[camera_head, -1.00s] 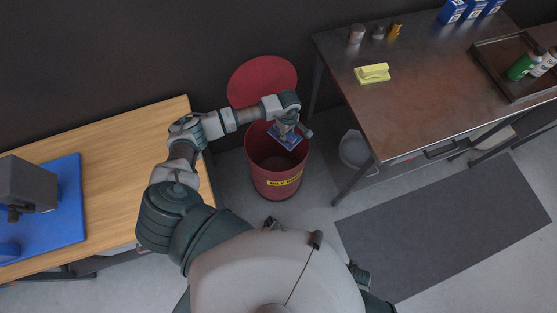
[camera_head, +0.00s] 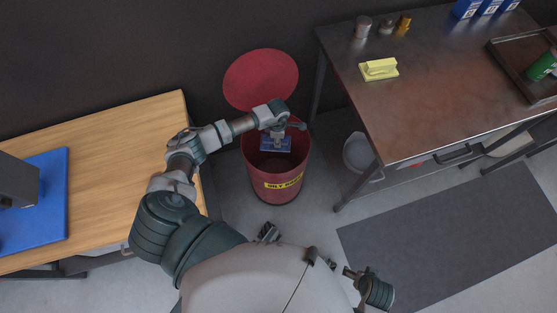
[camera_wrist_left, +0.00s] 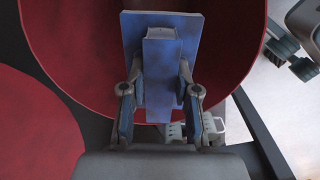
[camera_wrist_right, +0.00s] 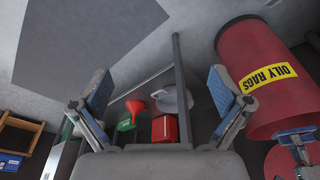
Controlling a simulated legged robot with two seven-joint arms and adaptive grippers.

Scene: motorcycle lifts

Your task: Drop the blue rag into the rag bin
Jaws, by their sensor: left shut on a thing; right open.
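The blue rag (camera_head: 275,144) is a flat blue piece held over the open mouth of the red rag bin (camera_head: 275,181). The bin has a yellow label, which reads OILY RAGS in the right wrist view (camera_wrist_right: 266,78). My left gripper (camera_head: 276,137) is shut on the rag, just above or within the rim; I cannot tell how deep. In the left wrist view the rag (camera_wrist_left: 162,85) sits between the two fingers, with the bin's red inside (camera_wrist_left: 225,60) around it. My right gripper (camera_wrist_right: 160,92) is open and empty, away from the bin.
The bin's round red lid (camera_head: 260,79) stands raised behind it. A wooden table (camera_head: 110,135) is to the left. A metal bench (camera_head: 440,90) with a yellow block (camera_head: 379,69) is to the right.

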